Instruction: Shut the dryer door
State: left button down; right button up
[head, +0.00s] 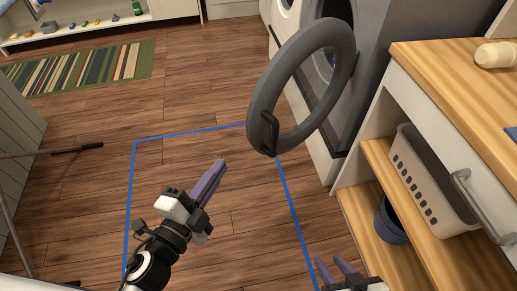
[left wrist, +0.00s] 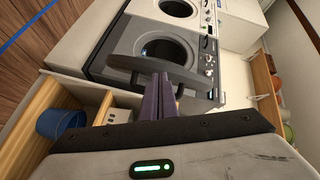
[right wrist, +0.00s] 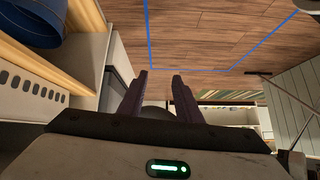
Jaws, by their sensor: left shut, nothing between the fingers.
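The dryer (head: 385,50) is the grey machine at the top right of the head view. Its round dryer door (head: 262,108), a thick grey ring with a dark latch handle (head: 268,132), stands open, swung out over the floor. In the left wrist view the door (left wrist: 190,75) shows edge-on, just beyond the fingers. My left gripper (head: 221,164) is shut and empty, left of and nearer than the door, with a visible gap in the head view. My right gripper (head: 331,262) is open and empty at the bottom, in front of the shelf unit; its fingers show apart in the right wrist view (right wrist: 160,76).
A wooden-topped shelf unit (head: 425,58) stands at the right, holding a white basket (head: 428,185) and a blue pot (head: 390,222). A drawer handle (head: 480,205) juts out. Blue tape (head: 130,190) marks the floor. A striped rug (head: 85,68) lies far left.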

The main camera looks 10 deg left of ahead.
aim_at(258, 141)
pick_arm(q)
jog(key=w+d+m+h, duration=0.1)
jog(key=w+d+m, duration=0.1)
jog(key=w, duration=0.1)
jog(key=w+d+m+h, duration=0.1)
jog(key=w+d+m, duration=0.1)
jog(key=d, duration=0.1)
jog(key=w+d+r+m+h, duration=0.1)
jog(key=w+d+m, duration=0.1)
jog(key=w+d, duration=0.1)
jog(key=shift+w+d+g, duration=0.15)
jog(key=shift+w+g, duration=0.15)
jog(key=shift+w+d+f, duration=0.1)
jog(key=shift+w, duration=0.1)
pick_arm(e)
jog(key=shift+w+a+r, duration=0.1)
jog(key=shift+w+r, duration=0.05)
jog(key=shift+w, duration=0.25)
